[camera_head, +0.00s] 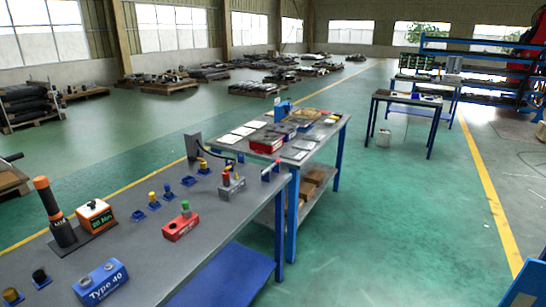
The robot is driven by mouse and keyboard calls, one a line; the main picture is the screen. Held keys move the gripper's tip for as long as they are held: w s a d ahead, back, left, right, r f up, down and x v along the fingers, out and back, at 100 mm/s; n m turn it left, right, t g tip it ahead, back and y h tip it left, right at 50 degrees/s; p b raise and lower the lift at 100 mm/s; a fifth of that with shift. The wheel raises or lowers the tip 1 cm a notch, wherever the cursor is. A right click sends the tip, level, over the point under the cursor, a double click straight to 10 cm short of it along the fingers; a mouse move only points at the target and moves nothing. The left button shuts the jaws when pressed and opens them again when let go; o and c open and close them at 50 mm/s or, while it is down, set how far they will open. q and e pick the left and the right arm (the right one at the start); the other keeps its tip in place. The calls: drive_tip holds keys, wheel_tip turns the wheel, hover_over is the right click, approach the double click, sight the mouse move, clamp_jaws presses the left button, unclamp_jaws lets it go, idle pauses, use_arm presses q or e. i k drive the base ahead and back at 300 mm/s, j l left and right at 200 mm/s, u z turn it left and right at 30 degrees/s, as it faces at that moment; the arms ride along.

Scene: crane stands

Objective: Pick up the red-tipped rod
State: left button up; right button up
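A small rod-like piece with a red end (270,169) is at the far right corner of the grey workbench (165,238); it is too small to tell its exact shape. Left of it, a grey block (232,188) carries a short upright red-topped piece (227,179). I cannot tell which of these is the red-tipped rod. Neither of my grippers is in view.
A black tool with an orange top (55,215), an orange box (95,215), a blue "Type 40" block (101,283) and a red block (180,228) stand on the bench. A second table (327,145) adjoins behind.

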sight(275, 163)
drive_tip(key=i, duration=0.95)
drive_tip(key=u, duration=0.05)
